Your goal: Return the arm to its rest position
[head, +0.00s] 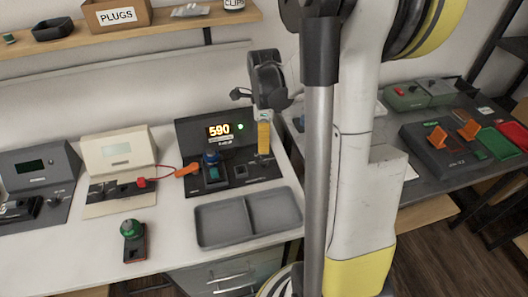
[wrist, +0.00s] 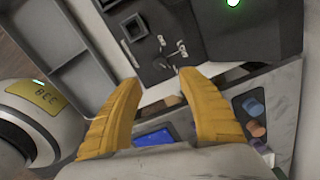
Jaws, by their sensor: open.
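My gripper (head: 264,138) hangs in the head view above the right part of the dark device with the lit display (head: 218,131). In the wrist view its two yellow fingers (wrist: 159,80) are spread apart with nothing between them. The dark panel of that device (wrist: 160,45) lies beyond the fingertips, with a square socket and small metal clips. My arm's upright links fill the middle right of the head view and hide part of the benches.
A grey two-part tray (head: 248,217) lies empty in front of the device. A block with a green knob (head: 132,240) stands on the white bench. A cream device (head: 118,160) stands left. A shelf holds a PLUGS box (head: 117,16). A second bench (head: 420,185) is at right.

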